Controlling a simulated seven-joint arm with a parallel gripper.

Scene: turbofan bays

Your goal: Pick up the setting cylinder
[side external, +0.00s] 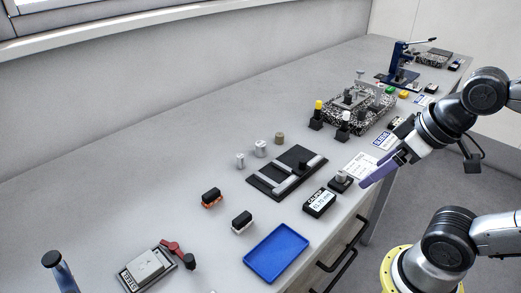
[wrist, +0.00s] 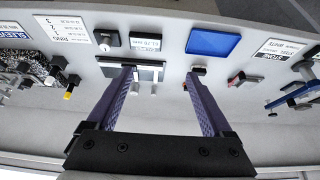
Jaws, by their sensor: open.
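Three small cylinders stand in a row on the bench behind a black slotted fixture (side external: 262,184): a silver one (side external: 240,160), a wider silver one (side external: 260,149) and a brownish one (side external: 279,138). I cannot tell which is the setting cylinder. Another small metal piece sits on a black block (side external: 341,184) near the front edge. My gripper (side external: 367,182) is open and empty, with purple fingers, above the bench's front edge. In the wrist view my gripper (wrist: 159,73) frames a small silver cylinder (wrist: 154,88) well beyond the fingertips, apart from them.
A blue tray (side external: 276,253) and a black gauge box (side external: 319,203) lie near the front edge. Orange-based (side external: 211,198) and white-based (side external: 242,222) black blocks stand left of the fixture. A speckled plate (side external: 362,113) with posts stands farther back. The bench behind the cylinders is clear.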

